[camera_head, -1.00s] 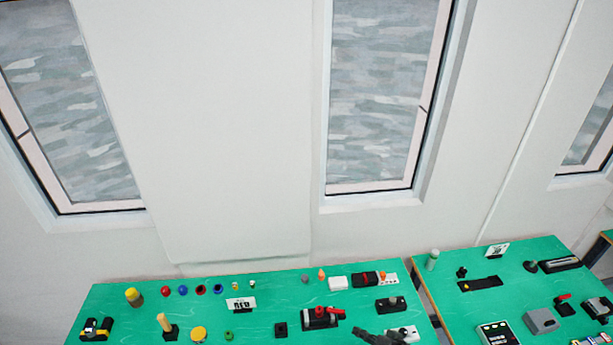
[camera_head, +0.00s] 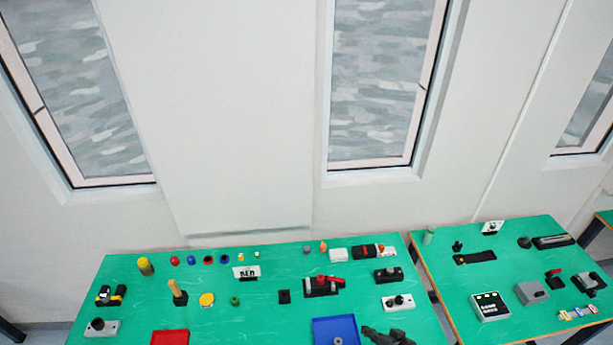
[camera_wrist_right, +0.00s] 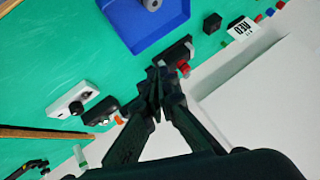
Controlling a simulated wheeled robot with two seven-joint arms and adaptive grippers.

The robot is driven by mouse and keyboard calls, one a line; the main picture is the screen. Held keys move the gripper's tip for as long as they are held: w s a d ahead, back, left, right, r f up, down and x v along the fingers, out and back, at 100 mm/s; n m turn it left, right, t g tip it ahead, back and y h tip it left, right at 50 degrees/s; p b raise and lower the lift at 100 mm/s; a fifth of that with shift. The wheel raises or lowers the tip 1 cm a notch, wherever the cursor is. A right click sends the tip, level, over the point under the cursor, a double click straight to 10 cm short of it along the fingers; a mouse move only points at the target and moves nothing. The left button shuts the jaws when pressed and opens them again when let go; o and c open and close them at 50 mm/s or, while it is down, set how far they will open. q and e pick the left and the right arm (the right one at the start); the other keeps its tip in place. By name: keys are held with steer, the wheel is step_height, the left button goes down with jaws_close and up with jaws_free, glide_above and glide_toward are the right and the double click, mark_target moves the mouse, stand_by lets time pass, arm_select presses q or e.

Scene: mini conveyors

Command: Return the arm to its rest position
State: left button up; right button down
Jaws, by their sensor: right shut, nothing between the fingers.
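My right gripper (camera_head: 385,336) shows at the bottom edge of the head view, over the front right part of the green table (camera_head: 215,325), just right of a blue tray (camera_head: 316,333). In the right wrist view my right gripper (camera_wrist_right: 156,82) has its black fingers together, with nothing between them. Below it in that view are the table's edge and the pale wall. My left gripper is not in the head view.
A red tray (camera_head: 170,338) lies at the front left. Small conveyor parts and a RED sign (camera_head: 246,272) fill the table's back. A second green table (camera_head: 470,285) stands to the right, past a narrow gap. Windows and wall are behind.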

steer(key=s+d+g+h, duration=0.2)
steer(key=s+d+h, duration=0.1)
steer(key=s+d, duration=0.65)
steer(key=s+d+g+h, duration=0.3)
steer(key=s+d, duration=0.3)
steer(key=s, duration=0.7)
step_height(320, 180, down, 39)
steer(key=s+a+n+g+b, duration=0.1)
steer(key=a+b, duration=0.1)
steer(key=b, duration=0.8)
arm_select(q)
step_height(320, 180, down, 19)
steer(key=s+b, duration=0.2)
steer(key=b, duration=0.7)
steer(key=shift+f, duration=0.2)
arm_select(e)
steer(key=s+f, duration=1)
steer(key=f, duration=0.4)
steer(key=s+f+n+g+y, duration=0.1)
steer(key=s+f, duration=0.9)
steer(key=f, duration=0.4)
steer(key=shift+d+f, duration=0.2)
steer(key=shift+f, duration=0.05)
steer(key=shift+s, duration=0.1)
